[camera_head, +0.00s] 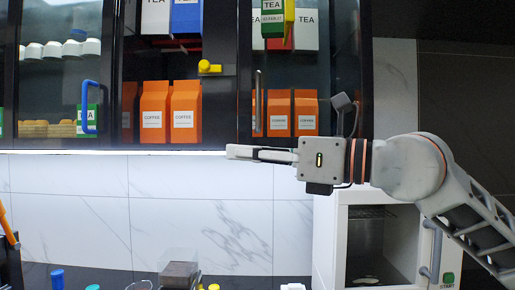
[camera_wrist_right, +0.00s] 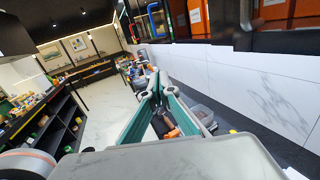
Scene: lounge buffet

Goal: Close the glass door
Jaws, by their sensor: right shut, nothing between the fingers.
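A wall cabinet with dark frames and glass doors fills the top of the head view. The left glass door (camera_head: 60,85) has a blue handle (camera_head: 90,106). The right glass door (camera_head: 285,65) has a grey bar handle (camera_head: 258,100); the handle also shows in the wrist view (camera_wrist_right: 246,14). The middle bay between them shows its contents clearly; I cannot tell how far either door stands open. My right gripper (camera_head: 232,152) is shut and empty, level with the cabinet's bottom edge, below the grey handle. Its teal-lined fingers meet in the wrist view (camera_wrist_right: 157,82). My left gripper is out of view.
Orange coffee bags (camera_head: 186,112) and tea boxes (camera_head: 188,18) stand in the cabinet. A white microwave (camera_head: 326,245) stands below my right arm. Small items line the dark counter. The tiled wall (camera_head: 160,215) is clear.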

